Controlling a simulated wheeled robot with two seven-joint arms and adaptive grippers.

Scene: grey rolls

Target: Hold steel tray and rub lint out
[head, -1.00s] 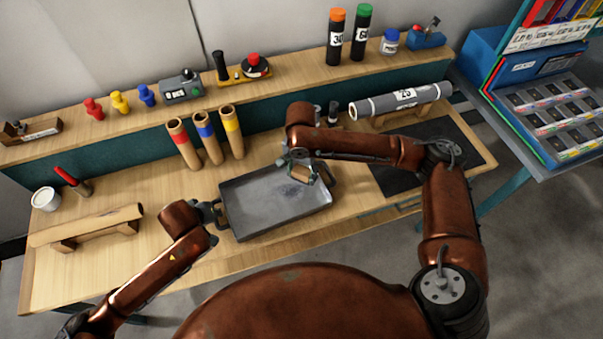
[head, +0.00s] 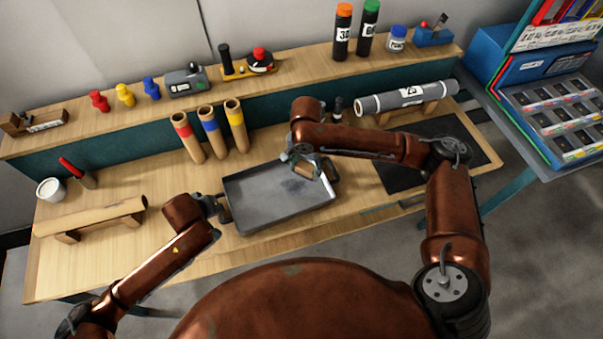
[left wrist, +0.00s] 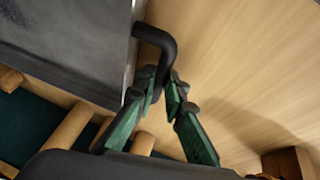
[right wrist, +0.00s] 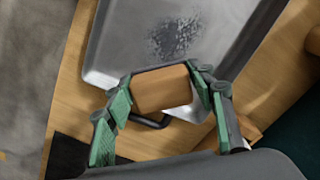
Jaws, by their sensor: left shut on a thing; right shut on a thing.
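The steel tray (head: 262,212) lies on the wooden bench, a loop handle at its left end. A dark speckled patch of lint (right wrist: 172,38) shows on its floor, also in the head view (head: 296,186). My left gripper (head: 218,207) is shut on the dark tray handle (left wrist: 158,38). My right gripper (head: 318,170) is over the tray's right end, shut on a tan block (right wrist: 162,90). The block is beside the lint patch, near the tray's right rim. I cannot tell whether it touches the tray.
A grey roll (head: 405,97) rests on a cradle at right, above a dark mat (head: 410,170). Several banded tubes (head: 211,132) stand behind the tray. Bottles (head: 342,32) stand on the shelf.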

